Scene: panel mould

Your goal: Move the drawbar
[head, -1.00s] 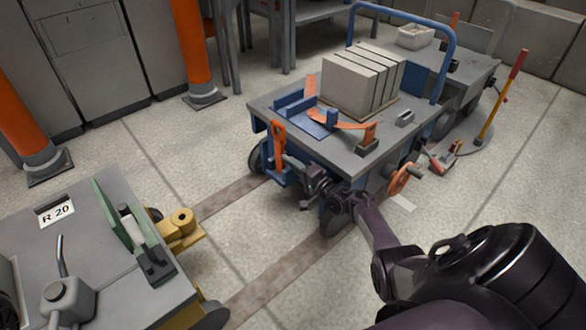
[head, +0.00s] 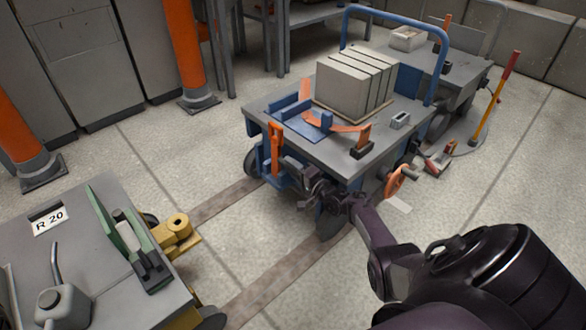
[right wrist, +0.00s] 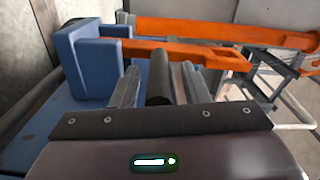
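An orange bar (head: 275,148), which I take for the drawbar, stands upright at the front of the blue-framed cart (head: 350,165). In the right wrist view an orange bar (right wrist: 215,56) runs rightward from a blue bracket (right wrist: 85,62). My right gripper (head: 312,190) is low at the cart's front, just right of the upright bar. In the right wrist view its fingers (right wrist: 160,85) stand on either side of a dark round bar (right wrist: 160,78), with narrow gaps showing. Whether they touch it is hard to see. My left gripper is out of view.
A grey trolley marked R 20 (head: 95,260) with a yellow coupling (head: 175,235) stands at the lower left. Grey panels (head: 352,82) load the cart. Orange posts (head: 180,50) stand behind. Bare floor with dark strips lies between cart and trolley.

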